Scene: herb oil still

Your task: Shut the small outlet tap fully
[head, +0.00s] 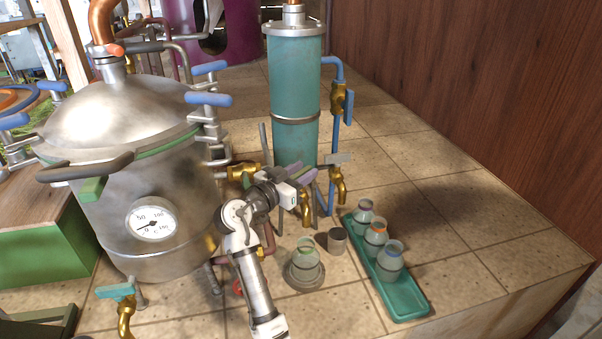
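Several brass taps are in the head view, and I cannot tell for sure which is the small outlet tap. One small brass tap (305,208) hangs its spout just below my gripper, over the glass jar; its handle is hidden. Another brass tap (339,185) with a grey lever (338,159) is just to the right, below the teal column. My gripper (301,174) is by these taps, in front of the column's foot. Its lilac fingers are small and partly hidden, so their opening and any contact with a handle do not show clearly.
A steel still (130,180) with a dial stands left. The teal column (294,100) and blue-handled valve (338,97) stand behind. A glass jar (304,262), a dark cup (337,241) and a green tray (407,302) of jars stand in front. Tiles at right are clear.

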